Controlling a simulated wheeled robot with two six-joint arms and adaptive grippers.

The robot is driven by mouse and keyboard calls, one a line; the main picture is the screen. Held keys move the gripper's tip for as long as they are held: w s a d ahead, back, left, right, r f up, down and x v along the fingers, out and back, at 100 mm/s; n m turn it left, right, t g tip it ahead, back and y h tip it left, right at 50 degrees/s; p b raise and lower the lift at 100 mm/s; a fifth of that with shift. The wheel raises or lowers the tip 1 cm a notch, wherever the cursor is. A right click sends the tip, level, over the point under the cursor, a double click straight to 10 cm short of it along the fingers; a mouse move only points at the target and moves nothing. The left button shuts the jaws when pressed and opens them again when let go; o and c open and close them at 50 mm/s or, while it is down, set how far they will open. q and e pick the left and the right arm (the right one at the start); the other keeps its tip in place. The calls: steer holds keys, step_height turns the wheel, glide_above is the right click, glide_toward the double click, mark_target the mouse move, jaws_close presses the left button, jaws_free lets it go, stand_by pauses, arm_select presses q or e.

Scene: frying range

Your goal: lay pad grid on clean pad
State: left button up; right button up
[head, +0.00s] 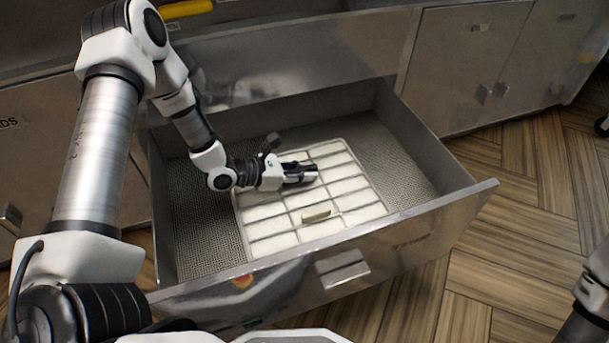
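A pale pad (348,185) lies flat on the floor of the open drawer. A thin wire pad grid (362,166) lies over it, with its bars crossing the pad and its outline close to the pad's edges. A small beige tab (317,215) stands on the grid near its front side. My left gripper (308,173) is low over the middle of the grid, behind the tab and apart from it. Its fingers point right and hide part of the grid. I cannot tell whether they are open or touch the bars. My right gripper is out of view.
The steel drawer (433,223) has raised walls around the pad and a front handle (342,272). Its mesh-patterned floor is bare on both sides of the pad. Closed cabinet doors (462,62) stand behind at the right. Wooden floor (510,260) is clear to the right.

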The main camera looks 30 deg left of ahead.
arm_select(q)
steer(key=o, duration=0.4)
steer(key=shift+s+f, duration=0.1)
steer(key=shift+f, duration=0.15)
steer(key=shift+s+a+r, duration=0.1)
steer(key=shift+a+r, duration=0.1)
steer(key=shift+r, duration=0.05)
steer(key=p+v, duration=0.2)
steer(key=v, duration=0.1)
steer(key=p+v, duration=0.3)
steer(key=v, duration=0.1)
steer(key=p+v, duration=0.2)
steer(key=v, duration=0.1)
steer(key=shift+s+a+r+p, duration=0.1)
steer(key=shift+a+r+p, duration=0.05)
steer(key=shift+r+p, duration=0.3)
steer(key=shift+s+a, duration=0.2)
steer(key=shift+s, duration=0.05)
steer(key=shift+s+a+f, duration=0.1)
steer(key=shift+s, duration=0.05)
